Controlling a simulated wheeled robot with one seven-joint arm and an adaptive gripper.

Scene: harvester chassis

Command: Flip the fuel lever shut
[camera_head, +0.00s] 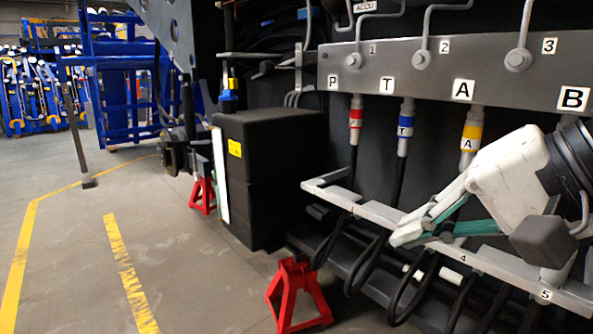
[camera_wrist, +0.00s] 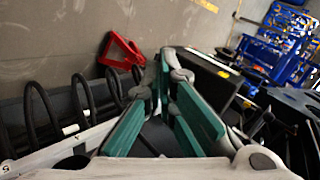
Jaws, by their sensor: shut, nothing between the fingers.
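My gripper (camera_head: 412,236) is at the right of the head view, with a white body and green-padded fingers. It points left and down, in front of the grey hose rail. In the wrist view its two fingers (camera_wrist: 169,72) meet toward the tips, with nothing seen between them. I cannot pick out the fuel lever for certain in either view. A small blue and yellow fitting (camera_head: 229,90) stands above the black box, left of the gripper and well apart from it; I cannot tell whether it is the lever.
A grey plate (camera_head: 440,75) carries hose couplings marked P, T, A and B. A grey rail (camera_head: 365,205) with looped black hoses runs below it. A black box (camera_head: 270,170) and red stands (camera_head: 296,293) are left of my gripper. Open floor (camera_head: 180,255) lies at left.

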